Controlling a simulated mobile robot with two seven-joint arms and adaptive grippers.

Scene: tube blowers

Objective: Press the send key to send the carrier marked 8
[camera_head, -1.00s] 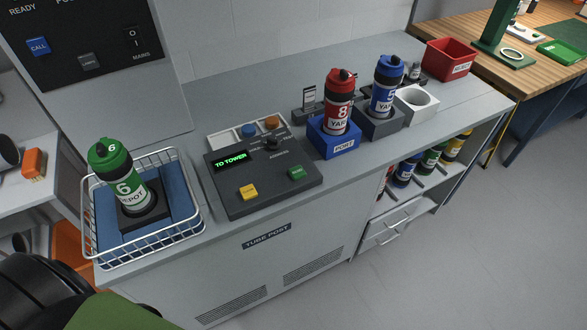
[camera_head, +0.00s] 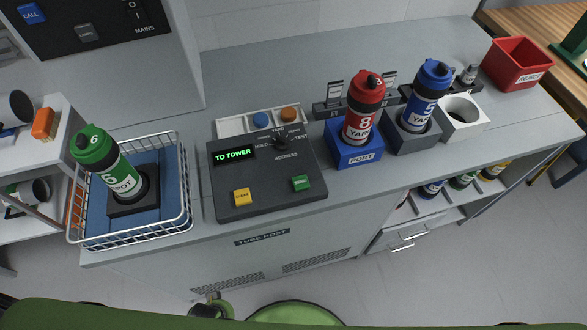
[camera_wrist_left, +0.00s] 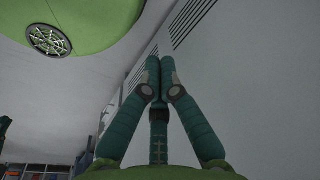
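The red carrier marked 8 (camera_head: 363,112) stands upright in the blue block labelled PORT (camera_head: 353,155). The dark console (camera_head: 267,196) has a lit display reading TO TOWER (camera_head: 235,155). On the console are a yellow key (camera_head: 242,197), a green key (camera_head: 301,184) whose small lettering is hard to read, and a black address knob (camera_head: 281,141). My left gripper shows in the left wrist view (camera_wrist_left: 160,65) with its fingertips together and nothing between them, near a vented grey panel. In the head view, a green and dark part low in front of the cabinet may be it. My right gripper is out of view.
A green carrier marked 6 (camera_head: 108,166) stands in a wire basket (camera_head: 187,205) at left. A blue carrier marked 5 (camera_head: 428,92) stands in a grey block, beside an empty white holder (camera_head: 463,119). A red reject bin (camera_head: 516,65) is at right.

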